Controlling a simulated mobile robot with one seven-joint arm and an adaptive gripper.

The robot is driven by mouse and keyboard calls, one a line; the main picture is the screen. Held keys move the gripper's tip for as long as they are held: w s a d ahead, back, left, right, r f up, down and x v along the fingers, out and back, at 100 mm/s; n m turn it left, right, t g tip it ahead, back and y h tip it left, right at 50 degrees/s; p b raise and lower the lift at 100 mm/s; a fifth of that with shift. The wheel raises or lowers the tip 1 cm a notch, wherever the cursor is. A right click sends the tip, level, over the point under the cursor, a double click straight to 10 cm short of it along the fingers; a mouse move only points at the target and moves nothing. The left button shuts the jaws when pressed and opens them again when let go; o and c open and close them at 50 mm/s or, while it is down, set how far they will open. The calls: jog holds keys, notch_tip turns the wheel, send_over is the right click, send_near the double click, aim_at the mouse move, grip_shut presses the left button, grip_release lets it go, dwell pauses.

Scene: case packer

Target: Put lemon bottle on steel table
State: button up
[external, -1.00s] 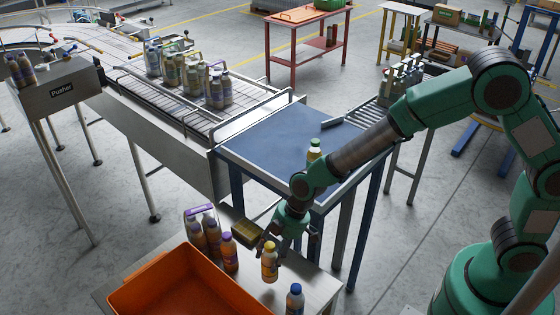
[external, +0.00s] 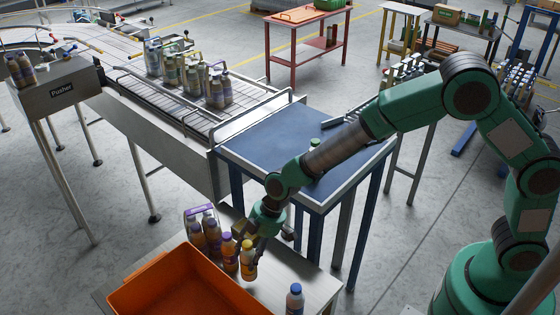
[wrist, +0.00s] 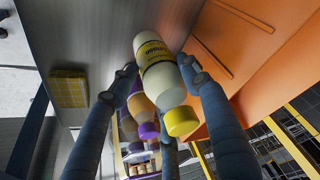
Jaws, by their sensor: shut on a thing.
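The lemon bottle (external: 248,262), pale yellow with a yellow cap, is upright in my gripper (external: 254,238) over the steel table (external: 268,284). In the wrist view the fingers of my gripper (wrist: 160,72) are closed around the lemon bottle (wrist: 165,85), its yellow cap towards the camera. The grey steel top (wrist: 98,40) shows behind it. I cannot tell whether the bottle's base touches the table. An orange bottle with a purple cap (external: 229,254) stands close on its left.
An orange crate (external: 165,262) takes up the table's left front. More bottles (external: 205,228) stand behind, and a blue-capped bottle (external: 295,298) stands at the front right. A yellowish block (wrist: 68,90) shows in the wrist view. A blue table (external: 270,145) is behind.

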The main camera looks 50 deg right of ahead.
jog(key=shift+f, duration=1.7)
jog(key=shift+f, duration=0.15)
jog(key=o, duration=1.4)
jog(key=shift+d+r, duration=0.15)
jog(key=shift+r, duration=0.5)
jog(key=v, duration=1.1)
jog(key=shift+s, duration=0.15)
jog(key=shift+f, duration=0.1)
jog(key=shift+d, duration=0.15)
